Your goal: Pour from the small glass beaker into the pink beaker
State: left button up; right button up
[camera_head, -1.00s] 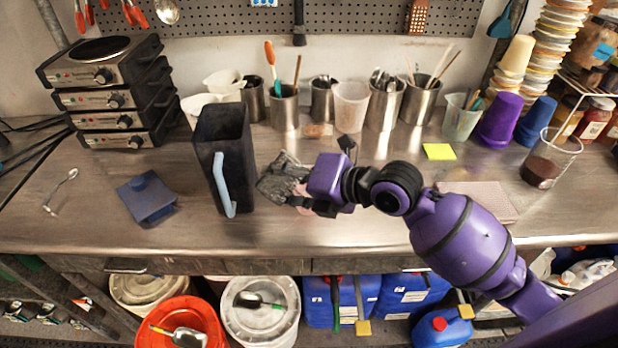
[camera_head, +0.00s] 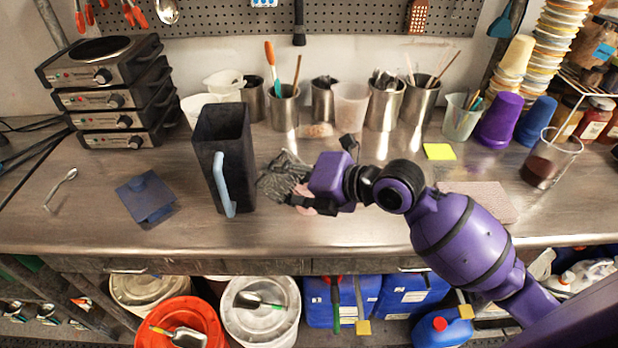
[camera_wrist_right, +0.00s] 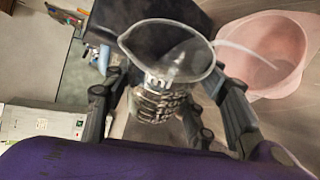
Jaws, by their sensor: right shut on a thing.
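The small glass beaker (camera_wrist_right: 170,55) is clear, with a spouted rim, and is held between the fingers of my right gripper (camera_wrist_right: 165,108) in the right wrist view. In the head view the glass beaker (camera_head: 284,176) is at the left end of my right gripper (camera_head: 303,203), just right of the tall dark container. The pink beaker (camera_wrist_right: 262,45) is beside the glass beaker in the right wrist view, its wide mouth visible. In the head view only a bit of pink shows around my gripper, which hides most of it. I cannot tell what the glass beaker holds. My left gripper is out of view.
The tall dark container (camera_head: 223,150) with a pale blue handle stands close left of the glass beaker. A blue tray-like object (camera_head: 147,198) and a spoon (camera_head: 60,188) lie further left. Several tool cups line the back. A beaker of dark liquid (camera_head: 545,165) stands at right.

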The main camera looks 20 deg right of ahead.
jog(key=shift+w+d+r, duration=0.1)
jog(key=shift+r, duration=0.05)
dwell(0.4)
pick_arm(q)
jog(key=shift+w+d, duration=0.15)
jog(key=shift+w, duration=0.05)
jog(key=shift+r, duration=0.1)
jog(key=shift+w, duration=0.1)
